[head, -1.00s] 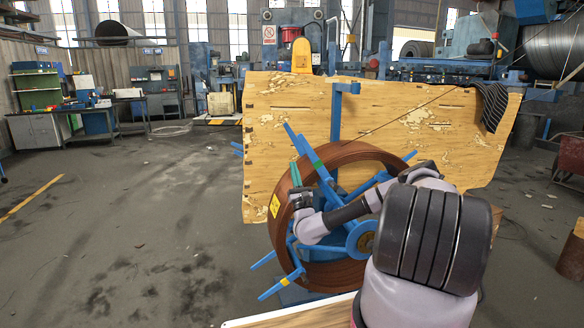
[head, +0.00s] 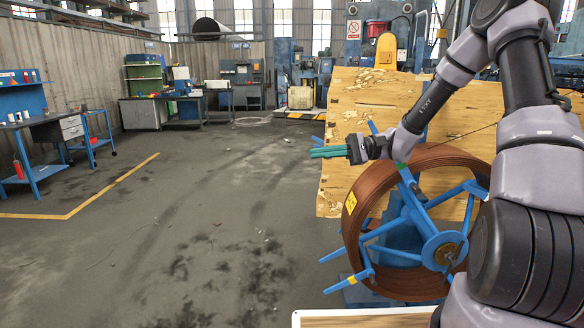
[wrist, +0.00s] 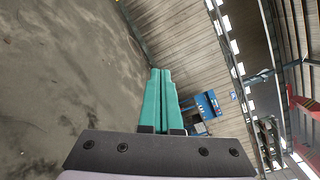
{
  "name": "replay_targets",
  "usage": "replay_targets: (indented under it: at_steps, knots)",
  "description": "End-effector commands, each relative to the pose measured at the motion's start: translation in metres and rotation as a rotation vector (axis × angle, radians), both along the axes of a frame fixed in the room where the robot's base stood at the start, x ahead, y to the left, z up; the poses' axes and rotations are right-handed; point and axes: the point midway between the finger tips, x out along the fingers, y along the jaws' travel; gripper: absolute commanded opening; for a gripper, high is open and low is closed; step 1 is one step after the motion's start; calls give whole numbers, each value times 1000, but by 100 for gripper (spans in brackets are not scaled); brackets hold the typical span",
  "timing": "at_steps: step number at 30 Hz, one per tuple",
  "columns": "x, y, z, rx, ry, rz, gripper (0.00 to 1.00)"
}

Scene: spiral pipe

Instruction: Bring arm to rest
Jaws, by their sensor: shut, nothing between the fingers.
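My gripper (head: 330,152) is raised beside the upper left of the copper-coloured coil, its green fingers pointing left over open floor. In the wrist view the two green fingers (wrist: 160,95) lie together, shut and empty. My arm is bent, with its links along the right of the head view. The coil (head: 365,205) stands on a blue spoked reel (head: 440,250), just below and right of the gripper. The gripper looks apart from the coil.
A large worn wooden board (head: 375,100) stands behind the reel. Open concrete floor (head: 200,215) lies to the left. A blue workbench (head: 50,130) stands at the far left. A pale board edge (head: 360,318) shows at the bottom.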

Motion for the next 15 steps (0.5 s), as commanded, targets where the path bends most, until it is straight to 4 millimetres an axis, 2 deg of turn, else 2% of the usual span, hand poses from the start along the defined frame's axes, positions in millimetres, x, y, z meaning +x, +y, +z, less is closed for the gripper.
replay_targets:
  at_steps: [3,8,15]
  knots:
    - [-30,-3,6,-209,-65,66,0]
    - [-63,-19,15,-473,-154,105,0]
    - [-102,-57,40,-826,-315,65,0]
